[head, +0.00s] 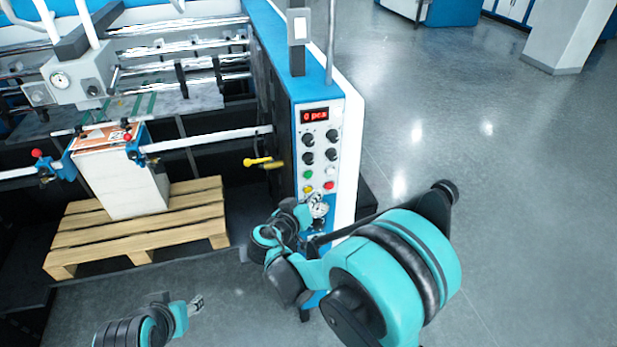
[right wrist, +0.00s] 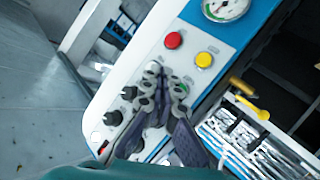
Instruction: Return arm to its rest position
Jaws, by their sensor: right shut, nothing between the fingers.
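My right arm comes in from the lower right in the head view, its large teal and black joints in front of the machine's lower panel. The right gripper (head: 291,217) shows small beside the panel's lower part. In the right wrist view the right gripper (right wrist: 165,76) is shut and empty, its dark fingers in front of the control panel (right wrist: 203,42) and covering part of its knobs and buttons. Whether it touches the panel cannot be told. My left gripper (head: 195,305) is low at the left, above the floor; its jaws are too small to judge.
The control panel (head: 337,112) has a red display reading "0 pcs", black knobs and coloured buttons. A gauge (right wrist: 226,8) and a yellow-handled lever (head: 258,161) are nearby. A paper stack (head: 125,185) stands on a wooden pallet (head: 140,240). Open floor (head: 500,190) lies to the right.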

